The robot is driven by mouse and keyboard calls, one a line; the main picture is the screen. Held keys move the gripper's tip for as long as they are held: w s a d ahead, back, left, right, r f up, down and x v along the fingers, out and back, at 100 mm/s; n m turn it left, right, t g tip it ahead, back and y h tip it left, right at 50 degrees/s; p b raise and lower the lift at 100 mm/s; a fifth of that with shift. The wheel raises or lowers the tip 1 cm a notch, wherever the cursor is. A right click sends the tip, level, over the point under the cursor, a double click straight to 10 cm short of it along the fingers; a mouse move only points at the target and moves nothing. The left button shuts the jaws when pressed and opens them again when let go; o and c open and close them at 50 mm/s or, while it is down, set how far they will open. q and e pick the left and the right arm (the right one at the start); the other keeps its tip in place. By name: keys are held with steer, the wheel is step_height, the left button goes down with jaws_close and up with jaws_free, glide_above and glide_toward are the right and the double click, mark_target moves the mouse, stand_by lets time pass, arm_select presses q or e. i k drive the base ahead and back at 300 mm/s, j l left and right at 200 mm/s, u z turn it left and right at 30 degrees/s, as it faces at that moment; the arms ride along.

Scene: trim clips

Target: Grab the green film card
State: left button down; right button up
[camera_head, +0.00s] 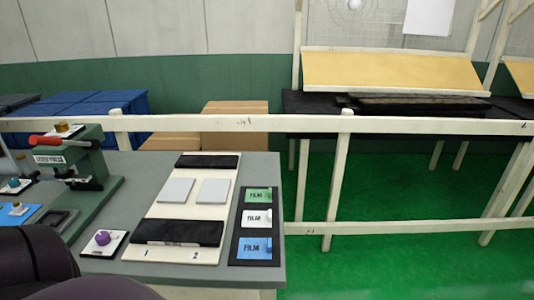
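The green film card (257,195) lies at the top of a black holder (235,240) near the right edge of the grey table. A white film card (256,218) lies below it and a blue film card (255,248) at the bottom, in the same holder. Dark rounded parts of my own body show at the lower left. Neither of my grippers is in view.
A white board (154,226) with two light grey pads and black bars lies left of the cards. A green lever press (75,170) with a red handle and a purple knob (102,238) are farther left. A white rail (400,125) runs behind the grey table (140,168).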

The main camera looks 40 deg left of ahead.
mark_target(256, 196)
steer(key=i+u, duration=0.2)
steer(key=u, duration=0.3)
steer(key=i+l+u, duration=0.15)
steer(key=u, duration=0.3)
steer(key=i+l+u, duration=0.1)
steer(key=u, duration=0.4)
steer(key=i+l+u, duration=0.1)
steer(key=l+u, duration=0.2)
steer(key=u, duration=0.15)
steer(key=i+l+u, duration=0.1)
steer(key=u, duration=0.4)
steer(key=k+l, duration=0.05)
steer(key=l, duration=0.05)
